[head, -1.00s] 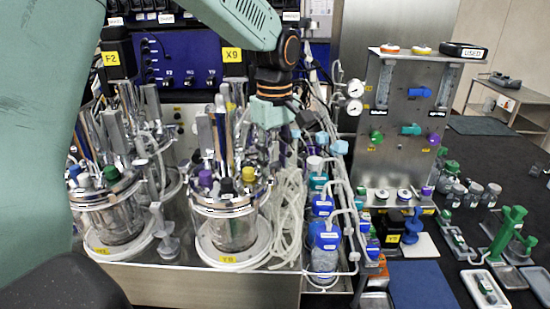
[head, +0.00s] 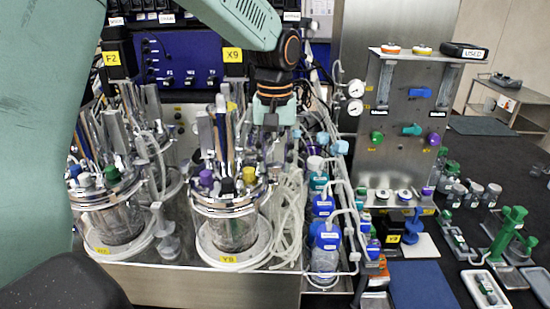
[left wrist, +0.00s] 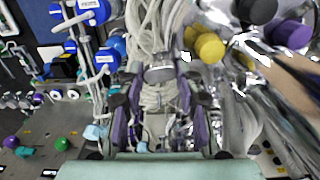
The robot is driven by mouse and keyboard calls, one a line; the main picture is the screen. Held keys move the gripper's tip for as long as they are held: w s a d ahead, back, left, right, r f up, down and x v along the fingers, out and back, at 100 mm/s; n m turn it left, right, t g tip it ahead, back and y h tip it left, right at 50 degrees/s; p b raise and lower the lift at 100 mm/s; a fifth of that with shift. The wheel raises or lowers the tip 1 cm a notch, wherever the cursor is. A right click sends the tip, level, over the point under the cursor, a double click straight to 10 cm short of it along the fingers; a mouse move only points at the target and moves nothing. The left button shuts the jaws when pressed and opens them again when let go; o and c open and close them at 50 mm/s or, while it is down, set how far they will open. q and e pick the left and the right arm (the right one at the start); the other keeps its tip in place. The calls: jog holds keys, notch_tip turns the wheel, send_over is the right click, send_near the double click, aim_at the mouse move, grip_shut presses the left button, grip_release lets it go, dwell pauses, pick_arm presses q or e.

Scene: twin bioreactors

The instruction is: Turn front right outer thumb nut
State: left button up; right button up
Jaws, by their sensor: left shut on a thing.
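The front right vessel (head: 232,232) is a glass reactor with a metal lid and a Y8 label. Purple, black and yellow caps stand on its lid. My left gripper (head: 271,150) points down at the right rear of this lid, among tubes. In the left wrist view, the fingers of my left gripper (left wrist: 159,88) stand on either side of a silver metal knob (left wrist: 160,74), which looks like the thumb nut, and are shut on it. In the head view the nut is hidden behind the fingers and tubing. My right gripper is not in view.
Pale looped tubing (head: 288,205) hangs just right of the vessel. Blue-capped bottles (head: 326,240) stand in a rack farther right. The front left vessel (head: 115,220) is close on the left. A steel valve panel (head: 405,120) rises behind the bottles.

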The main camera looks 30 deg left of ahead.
aim_at(275, 165)
pick_arm(q)
jog(key=shift+w+r, duration=0.25)
jog(key=shift+r, duration=0.05)
jog(key=o, duration=1.2)
jog(key=shift+s+f, duration=0.15)
jog(key=shift+f, duration=0.05)
jog(key=shift+c, duration=0.2)
jog(key=shift+r, duration=0.1)
notch_tip(275, 165, up, 12)
jog(key=shift+s+d+f, duration=0.1)
jog(key=shift+f, duration=0.1)
